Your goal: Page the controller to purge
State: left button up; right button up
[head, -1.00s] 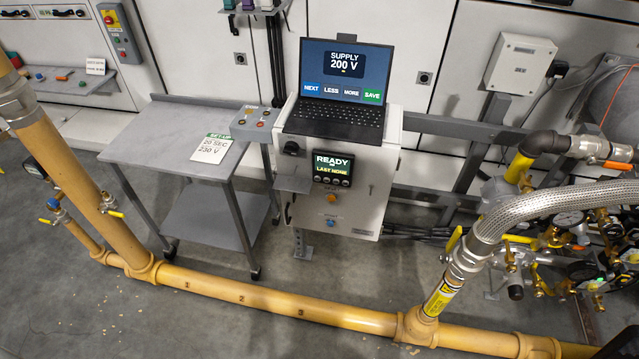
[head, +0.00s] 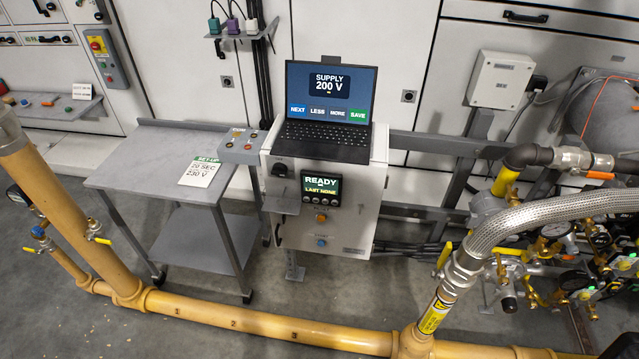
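A laptop (head: 327,110) stands open on top of the grey control cabinet (head: 331,231). Its screen reads "SUPPLY 200 V" above buttons NEXT, LESS, MORE and SAVE. The controller (head: 322,189) on the cabinet's front shows "READY" and "LAST NONE", with a row of small buttons under its display. An orange button and a blue button sit below it. A set-up card (head: 200,172) on the grey cart reads "20 SEC" and "230 V". Neither of my grippers is in view.
The grey cart (head: 145,165) stands left of the cabinet, with a small button box (head: 243,147) between them. A yellow pipe (head: 262,323) runs across the floor in front. A braided hose (head: 550,218), valves and gauges crowd the right.

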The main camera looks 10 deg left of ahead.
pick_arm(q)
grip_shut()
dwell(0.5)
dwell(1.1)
